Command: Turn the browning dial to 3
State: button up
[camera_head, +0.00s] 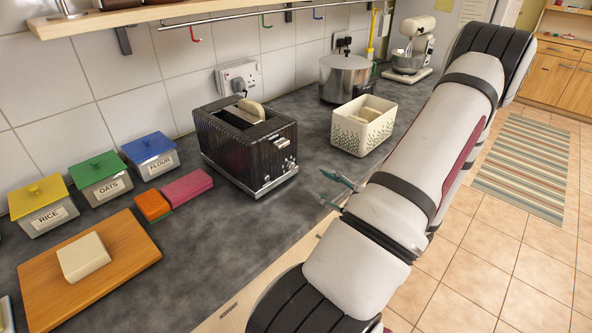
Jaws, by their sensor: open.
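A black ribbed toaster (236,150) stands on the dark counter in the head view, with a slice of bread (251,108) sticking up from its slot. Its controls, a small dial (289,165) and other knobs, are on the end panel facing right and toward me. The dial's setting is too small to read. My gripper (328,188) shows only as greenish fingertips beside my arm, over the counter's front edge. It is open, apart from the toaster, to the right of the control panel. The rest of the gripper is hidden behind my arm.
A patterned white bin with bread (362,127) stands right of the toaster, with a steel pot (344,78) behind it. Left are a pink block (187,188), an orange sponge (152,206), canisters and a wooden board (125,258). The counter before the toaster is clear.

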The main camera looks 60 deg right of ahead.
aim_at(293, 167)
jog(key=x, duration=0.9)
jog(key=shift+w+p, duration=0.15)
jog(key=shift+p, duration=0.15)
grip_shut()
